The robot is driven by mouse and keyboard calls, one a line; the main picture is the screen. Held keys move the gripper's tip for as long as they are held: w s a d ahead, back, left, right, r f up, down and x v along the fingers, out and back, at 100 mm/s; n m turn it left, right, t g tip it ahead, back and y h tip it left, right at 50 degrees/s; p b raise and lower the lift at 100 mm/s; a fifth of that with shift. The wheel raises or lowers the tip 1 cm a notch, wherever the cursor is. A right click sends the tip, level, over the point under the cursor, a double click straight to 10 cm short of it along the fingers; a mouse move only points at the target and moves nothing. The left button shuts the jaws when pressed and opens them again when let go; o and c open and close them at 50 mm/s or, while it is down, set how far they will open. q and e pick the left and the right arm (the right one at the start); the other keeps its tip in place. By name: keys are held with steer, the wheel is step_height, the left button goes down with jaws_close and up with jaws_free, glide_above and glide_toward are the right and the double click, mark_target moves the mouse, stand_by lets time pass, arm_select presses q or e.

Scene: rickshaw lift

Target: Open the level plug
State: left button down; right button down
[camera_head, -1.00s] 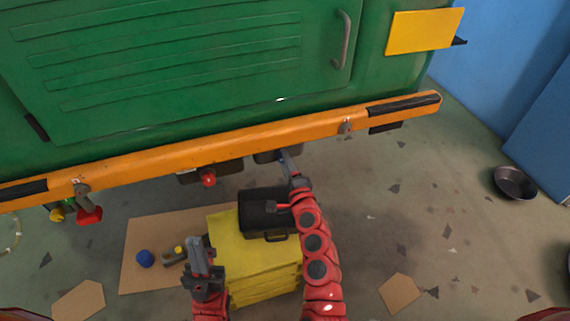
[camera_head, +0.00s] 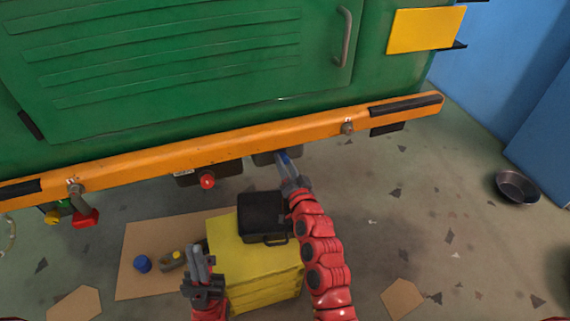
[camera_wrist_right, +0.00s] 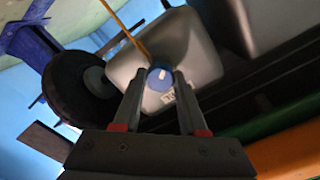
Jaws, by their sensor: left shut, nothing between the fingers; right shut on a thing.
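The level plug is a blue round cap (camera_wrist_right: 160,78) with a white mark, on a grey housing (camera_wrist_right: 190,45) under the vehicle in the right wrist view. My right gripper (camera_wrist_right: 160,85) is shut on the blue plug, one finger on each side of it. In the head view my right gripper (camera_head: 287,162) reaches under the orange bumper (camera_head: 230,147), and a bit of blue shows at its tips. My left gripper (camera_head: 198,252) is shut and empty beside the yellow stack, pointing up toward the bumper.
A black case (camera_head: 262,217) sits on the yellow stack (camera_head: 270,278). A blue cap (camera_head: 142,264) and a small tool (camera_head: 173,260) lie on a cardboard sheet (camera_head: 128,290). A red knob (camera_head: 207,181) hangs below the bumper.

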steer(key=shift+n, duration=2)
steer(key=shift+f, duration=0.1)
steer(key=shift+c, duration=2.2)
jaws_free()
steer(key=shift+s, duration=0.1)
steer(key=p+v, duration=0.1)
steer(key=v, duration=1.6)
steer(key=shift+p, duration=0.35)
steer(key=shift+d+r, duration=0.15)
steer(key=shift+r, duration=0.05)
